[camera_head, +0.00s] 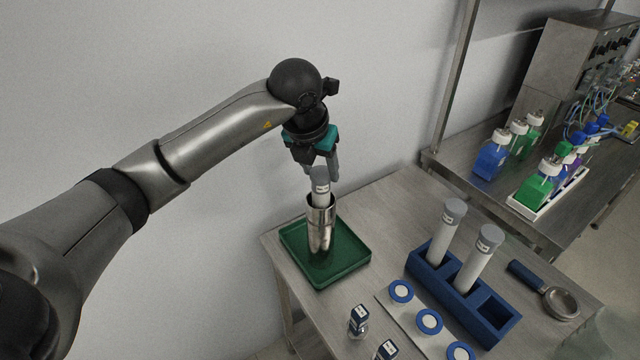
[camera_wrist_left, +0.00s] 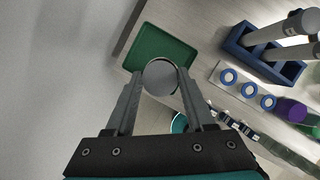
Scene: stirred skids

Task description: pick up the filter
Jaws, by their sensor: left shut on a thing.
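A pale grey cylindrical filter (camera_head: 320,187) with a darker grey cap and a small label stands upright at the mouth of a shiny metal cup (camera_head: 320,232). Its lower part is hidden by the cup wall. The cup stands on a green tray (camera_head: 361,262). My left gripper (camera_head: 325,170) comes from above, fingers down, shut on the filter at its cap. In the left wrist view the round cap (camera_wrist_left: 160,75) sits between the two fingertips. Two similar filters (camera_head: 446,230) (camera_head: 477,262) stand upright in a blue rack (camera_head: 447,292). My right gripper is not seen.
A pale strip with blue-rimmed round pieces (camera_head: 429,321) lies before the rack. Small vials (camera_head: 358,318) stand near the front edge. A strainer-like tool (camera_head: 559,302) lies at the right. Bottles (camera_head: 490,158) stand on a steel bench behind. A wall is at the left.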

